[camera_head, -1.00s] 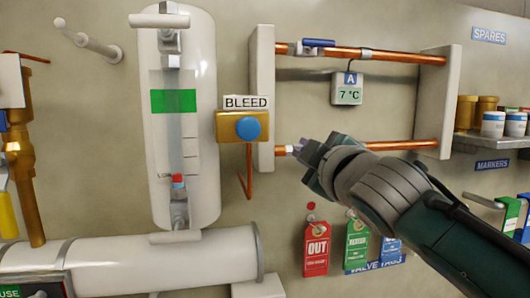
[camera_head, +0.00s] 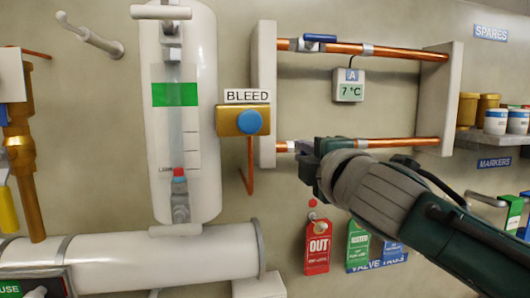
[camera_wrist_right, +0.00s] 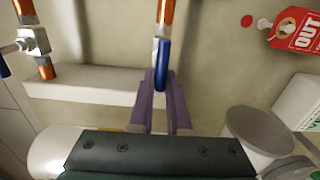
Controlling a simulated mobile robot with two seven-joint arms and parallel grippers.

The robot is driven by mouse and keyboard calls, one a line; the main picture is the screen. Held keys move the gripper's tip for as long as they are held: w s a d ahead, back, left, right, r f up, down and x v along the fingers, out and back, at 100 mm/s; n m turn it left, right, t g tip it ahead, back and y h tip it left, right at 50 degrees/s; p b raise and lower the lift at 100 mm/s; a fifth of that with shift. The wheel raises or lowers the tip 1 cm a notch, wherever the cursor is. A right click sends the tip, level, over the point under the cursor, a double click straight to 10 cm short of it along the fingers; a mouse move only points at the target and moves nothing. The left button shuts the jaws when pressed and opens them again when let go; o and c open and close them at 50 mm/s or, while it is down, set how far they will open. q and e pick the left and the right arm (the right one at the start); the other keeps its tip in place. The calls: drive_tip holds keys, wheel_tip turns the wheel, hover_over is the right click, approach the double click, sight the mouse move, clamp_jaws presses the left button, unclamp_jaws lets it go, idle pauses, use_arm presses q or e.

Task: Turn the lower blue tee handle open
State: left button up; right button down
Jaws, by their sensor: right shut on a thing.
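The lower blue tee handle (camera_wrist_right: 162,65) shows in the right wrist view, in line with its copper pipe. Its end is between the two purple fingers of my right gripper (camera_wrist_right: 161,108), which is shut on it. In the head view my right gripper (camera_head: 308,160) is at the left part of the lower copper pipe (camera_head: 405,143) and hides the handle. The pale valve body (camera_head: 291,147) shows just left of it. My left gripper is not in view.
The upper pipe carries another blue handle (camera_head: 320,39). A bleed button (camera_head: 249,122) and a white tank (camera_head: 178,210) stand to the left. A red OUT tag (camera_head: 319,246) hangs below my gripper. A shelf (camera_head: 490,138) with jars is at the right.

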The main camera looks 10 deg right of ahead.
idle(0.3)
drive_tip(key=c, duration=0.9)
unclamp_jaws()
drive_tip(key=s+b, duration=0.2)
drive_tip(key=s, duration=0.8)
drive_tip(key=shift+d+b, duration=0.2)
drive_tip(key=shift+b, duration=0.1)
